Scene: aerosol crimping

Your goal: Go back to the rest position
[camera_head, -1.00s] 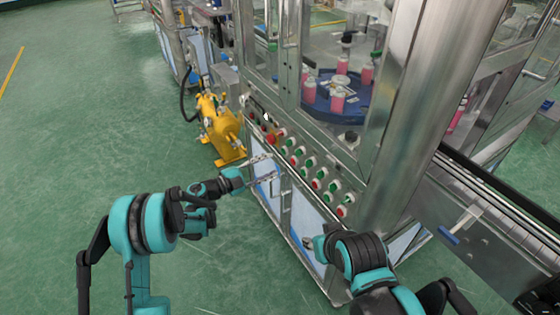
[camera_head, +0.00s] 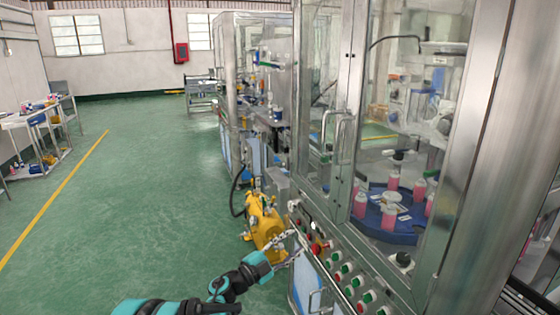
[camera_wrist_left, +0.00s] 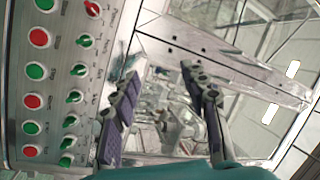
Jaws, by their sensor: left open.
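My left gripper (camera_head: 287,250) is in front of the machine's button panel (camera_head: 345,277), near its left end. Its two fingers are apart and nothing is between them. In the left wrist view, the left gripper (camera_wrist_left: 160,112) shows both dark padded fingers spread, with the button panel (camera_wrist_left: 50,90) at the left. The panel carries red and green buttons and several green switches. In the left wrist view, a red switch (camera_wrist_left: 92,8) sits at the panel's top. My right gripper is not in the head view.
The crimping machine's glass doors and steel frame (camera_head: 478,150) stand on the right. Inside, pink cans stand around a blue turntable (camera_head: 385,235). A yellow pump (camera_head: 265,225) stands close behind my left gripper. Green floor (camera_head: 150,190) is clear on the left; a white shelf (camera_head: 40,140) is farther off.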

